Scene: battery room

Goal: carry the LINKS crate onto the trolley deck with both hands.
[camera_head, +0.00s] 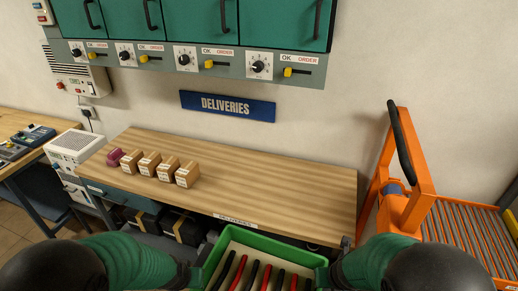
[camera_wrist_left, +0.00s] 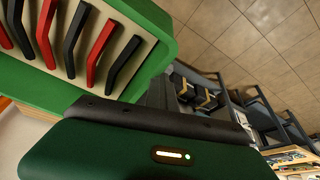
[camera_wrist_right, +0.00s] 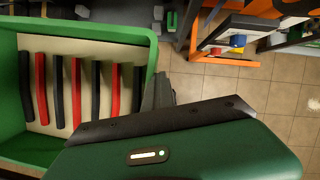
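The green crate (camera_head: 265,238) is at the bottom centre of the head view, in front of the bench. It has a pale inside with several red and black bars in it. No LINKS label shows. My left gripper (camera_head: 197,274) is at its left end wall and my right gripper (camera_head: 334,270) is at its right end. Both appear shut on the crate's walls, though the fingertips are partly hidden. The crate also shows in the left wrist view (camera_wrist_left: 160,22) and the right wrist view (camera_wrist_right: 85,30). The orange trolley (camera_head: 412,190) stands at the right, its roller deck (camera_head: 465,240) bare where visible.
The wooden bench (camera_head: 270,185) runs along the wall beyond the crate. A DELIVERIES sign (camera_head: 227,106) hangs above. The trolley's upright handle (camera_head: 402,140) rises beside the bench.

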